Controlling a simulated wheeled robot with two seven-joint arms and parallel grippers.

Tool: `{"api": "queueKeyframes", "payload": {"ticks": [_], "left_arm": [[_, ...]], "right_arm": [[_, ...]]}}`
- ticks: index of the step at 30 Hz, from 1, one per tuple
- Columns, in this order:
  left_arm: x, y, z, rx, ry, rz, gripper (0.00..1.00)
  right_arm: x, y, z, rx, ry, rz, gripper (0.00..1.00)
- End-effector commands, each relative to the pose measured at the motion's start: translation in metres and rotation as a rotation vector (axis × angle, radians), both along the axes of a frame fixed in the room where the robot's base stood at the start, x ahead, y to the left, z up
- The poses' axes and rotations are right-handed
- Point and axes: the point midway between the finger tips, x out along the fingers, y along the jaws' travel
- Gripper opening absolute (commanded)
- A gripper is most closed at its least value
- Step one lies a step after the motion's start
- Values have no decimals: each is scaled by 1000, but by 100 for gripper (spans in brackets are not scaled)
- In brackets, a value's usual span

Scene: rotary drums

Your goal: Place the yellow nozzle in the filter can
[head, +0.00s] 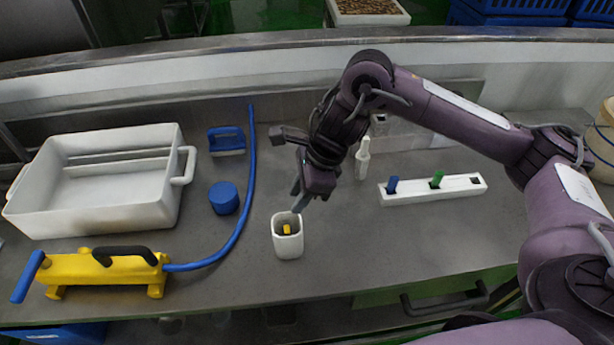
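The yellow nozzle (286,229) is inside the white, open-topped filter can (288,246), which stands upright on the grey counter. Only a small yellow part shows through the opening. My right gripper (298,204) points down just above the far rim of the can, with its fingertips close to the opening. The fingers are seen nearly edge-on, so I cannot tell whether they are apart. The yellow nozzle shows below the fingertips and looks apart from them. My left gripper is not in view.
A white rack (455,190) holds a blue nozzle (392,184) and a green nozzle (436,179), with an empty slot at its right end. A white bottle (363,160) stands behind. Left are a white tub (95,215), blue puck (224,198), blue brush (227,142) and yellow hose pump (105,269).

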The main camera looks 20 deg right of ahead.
Motion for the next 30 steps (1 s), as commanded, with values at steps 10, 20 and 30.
{"api": "queueKeyframes", "payload": {"ticks": [10, 20, 30], "left_arm": [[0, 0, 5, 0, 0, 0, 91], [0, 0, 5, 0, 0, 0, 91], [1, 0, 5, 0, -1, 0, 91]], "right_arm": [[-5, -16, 39, -1, 0, 1, 29], [-5, -17, 42, 1, 2, 1, 29], [-5, -16, 42, 1, 2, 1, 29]]}}
